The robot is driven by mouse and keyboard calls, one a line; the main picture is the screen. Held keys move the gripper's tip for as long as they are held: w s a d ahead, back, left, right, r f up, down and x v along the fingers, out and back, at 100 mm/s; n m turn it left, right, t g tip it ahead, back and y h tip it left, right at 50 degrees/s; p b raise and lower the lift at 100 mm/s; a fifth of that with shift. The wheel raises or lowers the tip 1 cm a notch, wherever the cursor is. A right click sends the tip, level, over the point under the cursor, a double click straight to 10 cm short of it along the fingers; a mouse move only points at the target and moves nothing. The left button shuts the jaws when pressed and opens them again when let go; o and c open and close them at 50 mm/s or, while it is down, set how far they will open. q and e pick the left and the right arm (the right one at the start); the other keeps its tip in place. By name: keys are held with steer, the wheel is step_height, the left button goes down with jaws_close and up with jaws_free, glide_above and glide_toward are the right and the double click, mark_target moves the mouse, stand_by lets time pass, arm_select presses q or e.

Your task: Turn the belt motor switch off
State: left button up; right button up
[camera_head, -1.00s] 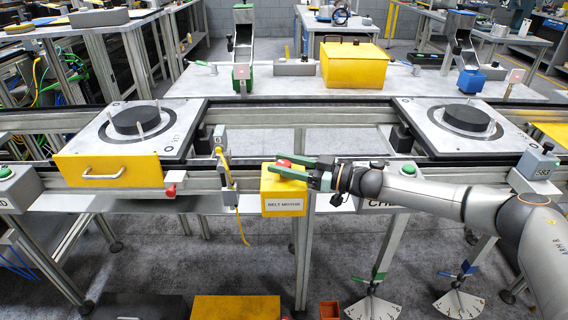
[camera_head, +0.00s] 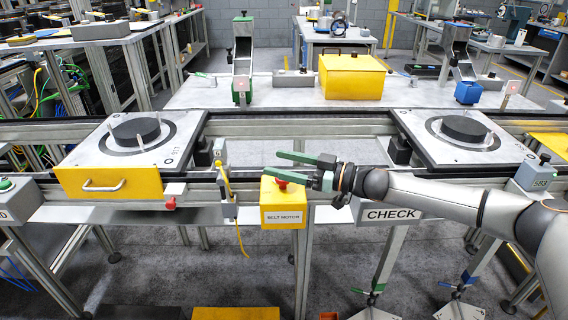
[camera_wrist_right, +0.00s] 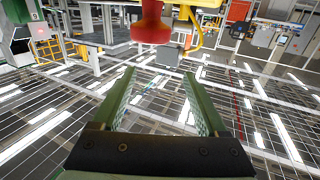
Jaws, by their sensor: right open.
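The belt motor switch is a yellow box (camera_head: 284,206) labelled BELT MOTOR, fixed at the front rail of the conveyor. Its red knob (camera_head: 283,184) shows partly behind the lower green finger in the head view. In the right wrist view the red knob (camera_wrist_right: 152,28) is at the top middle, beyond the fingertips and not between them. My right gripper (camera_head: 278,164) is open and empty, its green fingers pointing left, just above the box. The wrist view shows the open fingers (camera_wrist_right: 156,76) apart. I cannot tell whether a finger touches the knob. My left gripper is out of view.
A pallet with a dark disc (camera_head: 135,131) sits on the belt at left, a similar disc (camera_head: 463,130) at right. A yellow cable (camera_head: 228,185) hangs left of the switch. A CHECK sign (camera_head: 391,214) is below my right arm. A yellow bin (camera_head: 352,76) stands behind.

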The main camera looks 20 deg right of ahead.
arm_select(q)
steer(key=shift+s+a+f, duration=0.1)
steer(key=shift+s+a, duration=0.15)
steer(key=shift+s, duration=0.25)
arm_select(e)
steer(key=s+a+r, duration=0.3)
steer(key=s+r, duration=0.5)
steer(key=s, duration=0.4)
steer(key=shift+a+r, duration=0.15)
steer(key=shift+a, duration=0.05)
